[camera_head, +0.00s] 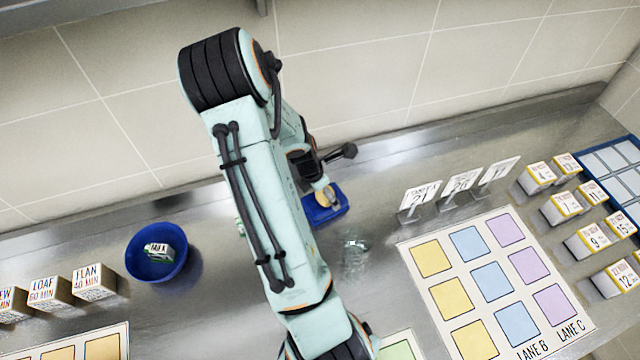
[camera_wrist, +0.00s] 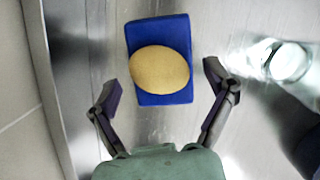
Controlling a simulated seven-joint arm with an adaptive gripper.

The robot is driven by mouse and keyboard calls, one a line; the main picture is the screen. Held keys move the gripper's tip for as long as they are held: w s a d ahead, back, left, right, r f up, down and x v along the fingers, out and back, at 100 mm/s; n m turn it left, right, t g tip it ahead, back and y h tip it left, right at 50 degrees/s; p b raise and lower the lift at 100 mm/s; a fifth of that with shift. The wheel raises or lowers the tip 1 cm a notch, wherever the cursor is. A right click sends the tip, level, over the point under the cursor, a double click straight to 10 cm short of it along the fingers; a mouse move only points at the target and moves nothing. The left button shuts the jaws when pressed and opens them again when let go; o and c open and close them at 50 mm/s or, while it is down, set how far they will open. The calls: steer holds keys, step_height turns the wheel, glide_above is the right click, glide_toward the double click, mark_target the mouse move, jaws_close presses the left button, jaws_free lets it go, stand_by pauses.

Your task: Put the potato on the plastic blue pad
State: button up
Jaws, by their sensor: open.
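The potato (camera_wrist: 160,70) is tan and oval. In the wrist view it lies across the middle of the blue pad (camera_wrist: 160,24), and the pad's far and near ends show around it. In the head view the potato (camera_head: 326,195) shows small on the blue pad (camera_head: 334,214), partly hidden by my arm. My gripper (camera_wrist: 162,92) is open and empty, its two fingers spread apart on either side of the pad's near end. In the head view my gripper (camera_head: 322,172) is mostly hidden behind my arm, close to the potato.
A clear glass (camera_wrist: 287,62) stands right of the pad, also in the head view (camera_head: 354,252). A blue bowl (camera_head: 142,272) with a small box inside stands left. A lane board (camera_head: 415,250), number cards (camera_head: 458,184) and several boxes (camera_head: 540,176) fill the right. The tiled wall rises behind.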

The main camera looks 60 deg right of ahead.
steer(key=v, duration=1.2)
steer(key=w+a+r+m+t+y, duration=0.1)
steer(key=w+a+r+m+y, duration=0.15)
steer(key=a, duration=0.55)
steer(key=s+a+r+m, duration=0.2)
steer(key=a+m, duration=0.1)
steer(key=a, duration=0.4)
steer(key=s+a+r+m+y, duration=0.1)
steer(key=s+a+r+m, duration=0.1)
steer(key=a, duration=0.5)
steer(key=s+a+r+m, duration=0.2)
steer(key=s+a+m, duration=0.1)
steer(key=a, duration=0.4)
steer(key=shift+m, duration=0.65)
steer(key=shift+w, duration=0.1)
